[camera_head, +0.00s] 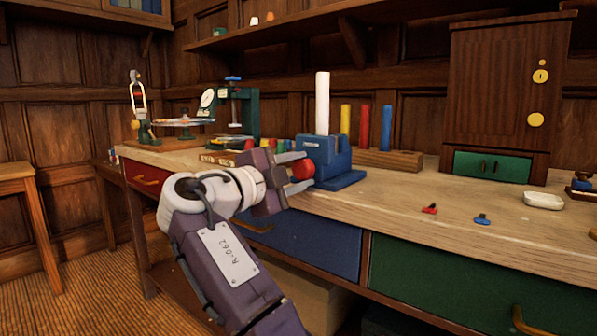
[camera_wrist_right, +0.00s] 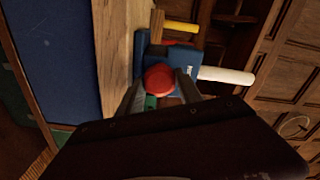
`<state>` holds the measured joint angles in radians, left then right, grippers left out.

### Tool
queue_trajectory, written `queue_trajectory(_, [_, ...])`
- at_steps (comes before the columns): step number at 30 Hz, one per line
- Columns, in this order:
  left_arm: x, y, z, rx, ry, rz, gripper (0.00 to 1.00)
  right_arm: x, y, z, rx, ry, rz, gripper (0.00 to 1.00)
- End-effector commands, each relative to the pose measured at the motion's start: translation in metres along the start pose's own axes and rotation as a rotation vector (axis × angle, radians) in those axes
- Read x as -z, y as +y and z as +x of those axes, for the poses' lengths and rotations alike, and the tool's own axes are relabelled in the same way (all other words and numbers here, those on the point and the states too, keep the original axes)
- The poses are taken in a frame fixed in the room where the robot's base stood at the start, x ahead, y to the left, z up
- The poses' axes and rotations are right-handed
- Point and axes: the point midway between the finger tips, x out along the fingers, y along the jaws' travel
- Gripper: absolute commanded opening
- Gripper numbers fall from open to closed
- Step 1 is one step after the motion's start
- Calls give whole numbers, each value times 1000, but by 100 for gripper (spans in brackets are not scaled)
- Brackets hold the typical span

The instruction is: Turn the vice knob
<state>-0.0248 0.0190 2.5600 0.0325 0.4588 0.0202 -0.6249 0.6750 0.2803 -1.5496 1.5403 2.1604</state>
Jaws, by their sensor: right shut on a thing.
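The blue vice (camera_head: 328,160) stands at the front edge of the wooden bench, with a white rod (camera_head: 322,103) upright in it. Its round red knob (camera_head: 303,169) faces the front left. My right gripper (camera_head: 297,171) reaches in from below and is shut on the knob, one finger on each side. In the right wrist view the red knob (camera_wrist_right: 159,79) sits between the two fingers, with the blue vice (camera_wrist_right: 185,58) behind it. The finger tips partly hide the vice front. My left gripper is in neither view.
A wooden block (camera_head: 390,158) with yellow, red and blue rods stands right of the vice. A green drill press (camera_head: 243,108) is behind left. A red piece (camera_head: 430,209), a blue piece (camera_head: 482,219) and a white dish (camera_head: 544,201) lie right. The bench front between them is clear.

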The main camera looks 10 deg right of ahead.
Motion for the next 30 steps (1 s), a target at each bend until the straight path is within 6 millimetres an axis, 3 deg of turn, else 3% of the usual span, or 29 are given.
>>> queue_trajectory(1, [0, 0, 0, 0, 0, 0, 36, 0, 0, 0, 1, -1, 0, 2])
queue_trajectory(2, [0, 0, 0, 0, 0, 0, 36, 0, 0, 0, 1, -1, 0, 45])
queue_trajectory(4, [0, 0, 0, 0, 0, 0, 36, 0, 0, 0, 1, -1, -1, 64])
queue_trajectory(22, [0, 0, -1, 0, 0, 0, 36, 0, 0, 0, -1, -1, -54, 64])
queue_trajectory(30, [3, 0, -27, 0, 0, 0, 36, 3, -8, 0, 0, -1, -691, 64])
